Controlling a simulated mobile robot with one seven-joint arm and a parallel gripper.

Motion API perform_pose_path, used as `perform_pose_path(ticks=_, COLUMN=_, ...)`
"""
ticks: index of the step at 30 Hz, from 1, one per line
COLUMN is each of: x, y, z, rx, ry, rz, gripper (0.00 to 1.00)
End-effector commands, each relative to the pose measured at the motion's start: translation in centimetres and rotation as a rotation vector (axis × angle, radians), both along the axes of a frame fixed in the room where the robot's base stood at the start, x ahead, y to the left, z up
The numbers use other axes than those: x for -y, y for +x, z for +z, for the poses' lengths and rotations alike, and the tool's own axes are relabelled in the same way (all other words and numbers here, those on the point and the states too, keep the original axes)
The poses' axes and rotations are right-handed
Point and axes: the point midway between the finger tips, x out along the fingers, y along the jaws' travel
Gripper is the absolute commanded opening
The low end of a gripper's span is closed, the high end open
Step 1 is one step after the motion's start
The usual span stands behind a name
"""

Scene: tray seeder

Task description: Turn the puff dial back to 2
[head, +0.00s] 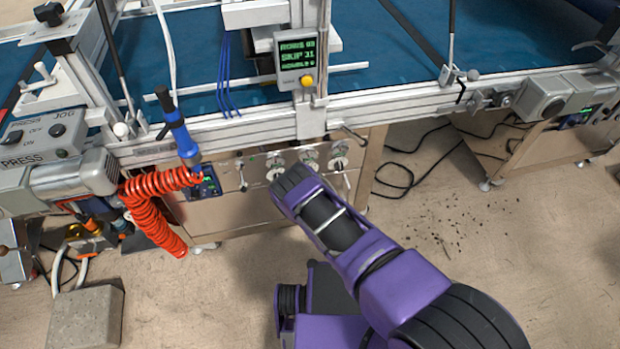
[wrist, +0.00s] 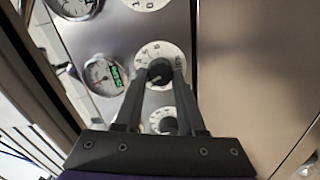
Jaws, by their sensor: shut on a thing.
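In the wrist view a round white dial (wrist: 152,50) with a black knob (wrist: 160,70) sits on a metal panel. My gripper (wrist: 160,82) has its two fingers on either side of the knob and is shut on it. Numbers ring the dial, but the fingers cover part of the scale and I cannot read the setting or a name. In the head view the dials (head: 309,155) are on the front panel under the machine's rail; my arm hides my fingers and part of that panel.
A second dial (wrist: 163,120) is close to my fingers, and another (wrist: 150,4) is at the top edge. Two gauges, one of them this gauge (wrist: 103,75), are on the left. A coiled red hose (head: 150,205) hangs left of the panel. The floor at right has black cables (head: 400,175).

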Motion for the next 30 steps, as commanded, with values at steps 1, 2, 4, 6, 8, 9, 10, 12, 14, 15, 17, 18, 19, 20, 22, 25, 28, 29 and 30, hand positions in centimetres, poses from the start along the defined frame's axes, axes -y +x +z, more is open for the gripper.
perform_pose_path(ticks=1, x=-0.01, y=0.08, z=0.03, rx=0.007, ry=-0.02, rz=0.0, gripper=0.0)
perform_pose_path(ticks=2, x=-0.01, y=0.09, z=0.03, rx=0.01, ry=-0.03, rz=0.0, gripper=0.0)
perform_pose_path(ticks=4, x=0.01, y=0.11, z=0.03, rx=0.016, ry=-0.053, rz=0.0, gripper=0.0)
perform_pose_path(ticks=6, x=0.04, y=0.12, z=0.03, rx=0.02, ry=-0.067, rz=-0.001, gripper=0.0)
perform_pose_path(ticks=8, x=0.06, y=0.13, z=0.04, rx=0.023, ry=-0.078, rz=-0.001, gripper=0.0)
perform_pose_path(ticks=9, x=0.07, y=0.13, z=0.04, rx=0.024, ry=-0.083, rz=-0.002, gripper=0.0)
perform_pose_path(ticks=10, x=0.08, y=0.14, z=0.03, rx=0.025, ry=-0.085, rz=-0.002, gripper=0.0)
perform_pose_path(ticks=12, x=0.09, y=0.14, z=0.04, rx=0.026, ry=-0.089, rz=-0.002, gripper=0.0)
perform_pose_path(ticks=14, x=0.09, y=0.14, z=0.04, rx=0.026, ry=-0.09, rz=-0.002, gripper=0.0)
perform_pose_path(ticks=15, x=0.09, y=0.14, z=0.05, rx=0.027, ry=-0.09, rz=-0.002, gripper=0.0)
perform_pose_path(ticks=17, x=0.1, y=0.15, z=0.05, rx=0.027, ry=-0.09, rz=-0.003, gripper=0.0)
perform_pose_path(ticks=18, x=0.1, y=0.14, z=0.05, rx=0.027, ry=-0.09, rz=-0.003, gripper=0.0)
perform_pose_path(ticks=19, x=0.1, y=0.15, z=0.05, rx=0.027, ry=-0.09, rz=-0.003, gripper=0.0)
perform_pose_path(ticks=20, x=0.1, y=0.15, z=0.06, rx=0.027, ry=-0.09, rz=-0.003, gripper=0.0)
perform_pose_path(ticks=22, x=0.11, y=0.16, z=0.06, rx=0.027, ry=-0.09, rz=-0.003, gripper=0.0)
perform_pose_path(ticks=25, x=0.09, y=0.14, z=0.05, rx=0.027, ry=-0.089, rz=-0.003, gripper=0.53)
perform_pose_path(ticks=28, x=0.06, y=0.1, z=0.03, rx=0.026, ry=-0.089, rz=-0.002, gripper=0.69)
perform_pose_path(ticks=29, x=0.07, y=0.09, z=0.03, rx=0.026, ry=-0.089, rz=-0.002, gripper=0.69)
perform_pose_path(ticks=30, x=0.06, y=0.08, z=0.02, rx=0.026, ry=-0.089, rz=-0.001, gripper=0.69)
